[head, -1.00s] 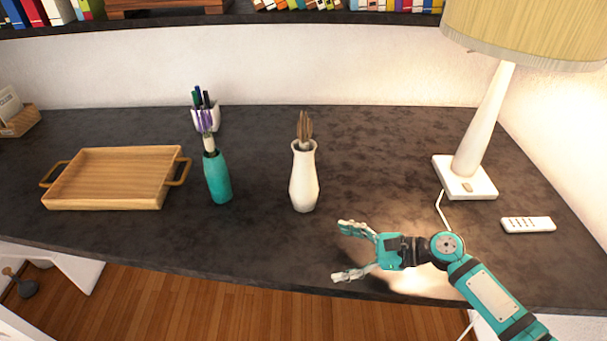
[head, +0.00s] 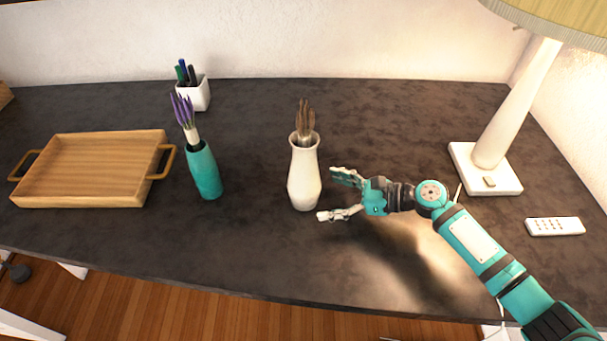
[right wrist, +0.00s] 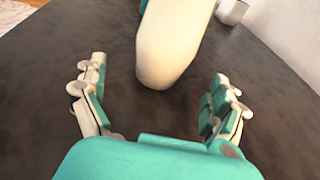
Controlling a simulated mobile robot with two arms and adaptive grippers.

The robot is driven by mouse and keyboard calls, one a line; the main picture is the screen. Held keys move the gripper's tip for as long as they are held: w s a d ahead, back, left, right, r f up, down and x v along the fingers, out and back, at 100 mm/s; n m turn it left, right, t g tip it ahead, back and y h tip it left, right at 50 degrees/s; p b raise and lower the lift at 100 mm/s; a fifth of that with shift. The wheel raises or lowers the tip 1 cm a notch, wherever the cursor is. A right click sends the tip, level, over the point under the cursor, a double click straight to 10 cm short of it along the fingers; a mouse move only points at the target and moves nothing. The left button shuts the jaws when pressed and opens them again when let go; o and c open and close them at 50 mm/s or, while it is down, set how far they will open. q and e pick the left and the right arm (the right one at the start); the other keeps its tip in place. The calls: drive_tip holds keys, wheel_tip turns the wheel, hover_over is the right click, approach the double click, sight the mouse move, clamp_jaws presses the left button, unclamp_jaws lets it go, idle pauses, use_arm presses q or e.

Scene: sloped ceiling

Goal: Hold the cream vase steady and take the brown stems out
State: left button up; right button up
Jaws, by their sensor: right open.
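The cream vase (head: 304,178) stands upright on the dark desk in the head view, with the brown stems (head: 306,122) rising from its mouth. In the right wrist view the lower part of the vase (right wrist: 172,45) shows ahead, between the lines of the two fingers. My right gripper (head: 334,195) is open and empty just right of the vase, its fingers pointing at the vase's lower body. In the right wrist view the open fingers (right wrist: 158,95) have a clear gap between them, and the vase base lies around the fingertips' far end. My left gripper is not in view.
A teal vase (head: 204,172) with purple flowers (head: 184,110) stands left of the cream vase. A wooden tray (head: 95,172) lies further left. A white pen cup (head: 199,95) stands behind. A lamp (head: 485,168) and a white remote (head: 555,226) are at right. The front desk is clear.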

sight(309, 194)
drive_tip(key=x, duration=0.3)
drive_tip(key=shift+w, duration=0.15)
drive_tip(key=shift+x, duration=0.85)
drive_tip(key=shift+a+f, duration=0.1)
drive_tip(key=shift+a, duration=0.1)
drive_tip(key=shift+w+a, duration=0.1)
drive_tip(key=shift+a, duration=0.1)
drive_tip(key=shift+a+f, duration=0.1)
drive_tip(key=shift+c, duration=0.9)
drive_tip(key=c, duration=0.8)
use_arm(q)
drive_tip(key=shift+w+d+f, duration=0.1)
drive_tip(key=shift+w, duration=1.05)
